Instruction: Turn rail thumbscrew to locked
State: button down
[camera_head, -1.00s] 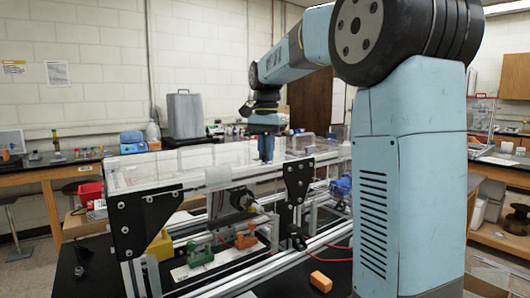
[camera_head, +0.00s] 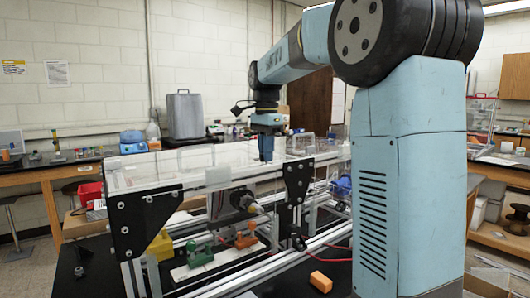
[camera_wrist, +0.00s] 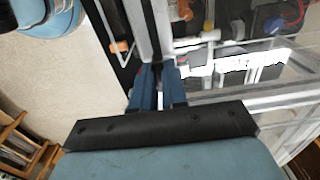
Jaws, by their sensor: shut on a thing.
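My gripper (camera_head: 266,157) points straight down over the top of the extrusion frame, beside the right black bracket plate. In the wrist view, its two blue fingers (camera_wrist: 157,88) are close together over a pale rail (camera_wrist: 138,28). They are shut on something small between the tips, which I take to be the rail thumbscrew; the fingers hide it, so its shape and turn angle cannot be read. The extrusion frame (camera_head: 205,283) has silver rails, and a black plate (camera_head: 130,226) stands at its left end.
Clear panels (camera_head: 145,172) cover the frame's top. Inside are a green clamp (camera_head: 200,250), a yellow block (camera_head: 160,246) and a dark cylinder with a yellowish tip (camera_head: 236,199). An orange block (camera_head: 320,281) lies on the black table in front. A red cable runs nearby.

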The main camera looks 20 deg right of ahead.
jog(key=c, duration=1.2)
grip_release()
jog(key=shift+o, duration=0.2)
notch_tip(320, 180, up, 14)
jog(key=shift+f, duration=0.2)
jog(key=s+f+n+t, duration=0.5)
jog(key=s+f+n, duration=0.9)
jog(key=s+f, duration=1)
jog(key=s, duration=0.4)
jog(key=shift+a+n+t, duration=0.15)
jog(key=shift+n+t, duration=0.15)
